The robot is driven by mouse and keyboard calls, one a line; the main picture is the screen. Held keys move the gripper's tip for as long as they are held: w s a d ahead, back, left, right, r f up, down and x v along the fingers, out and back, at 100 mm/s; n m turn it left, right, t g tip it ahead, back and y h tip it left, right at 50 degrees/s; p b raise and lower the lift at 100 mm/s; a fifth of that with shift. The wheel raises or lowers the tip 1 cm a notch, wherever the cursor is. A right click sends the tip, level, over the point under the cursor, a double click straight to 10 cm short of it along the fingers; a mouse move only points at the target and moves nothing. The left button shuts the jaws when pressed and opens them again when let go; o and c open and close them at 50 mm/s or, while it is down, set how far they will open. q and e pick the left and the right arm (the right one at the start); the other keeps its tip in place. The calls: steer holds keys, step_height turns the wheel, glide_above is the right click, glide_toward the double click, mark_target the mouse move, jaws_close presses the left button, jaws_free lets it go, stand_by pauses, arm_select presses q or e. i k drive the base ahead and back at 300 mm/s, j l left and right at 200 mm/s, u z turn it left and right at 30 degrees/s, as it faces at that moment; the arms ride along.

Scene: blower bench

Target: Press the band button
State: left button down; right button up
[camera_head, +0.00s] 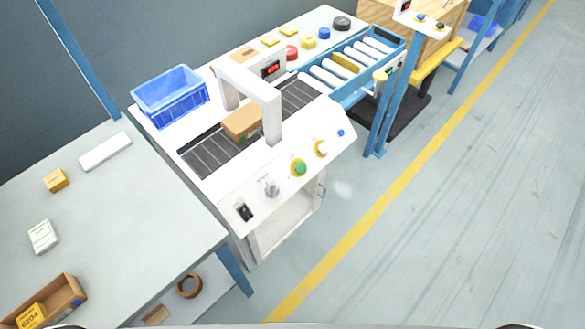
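The white conveyor machine has a sloped front panel (283,184) with several controls. The labels are too small to read, so I cannot tell which is the band button. Neither of my grippers is in view.
A brown box (242,123) lies on the dark belt (208,153) by the white arch (272,99). A blue crate (170,93) stands behind. A grey table (130,225) is at left and a roller conveyor (349,91) at right. The floor in front is clear.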

mark_target(301, 167)
steer(key=i+l+u, duration=0.2)
steer(key=l+u, duration=0.15)
steer(key=i+l+u, duration=0.1)
steer(key=l+u, duration=0.2)
steer(key=l, duration=0.3)
steer(key=l+u, duration=0.35)
steer(key=l, duration=0.15)
steer(key=i, duration=0.05)
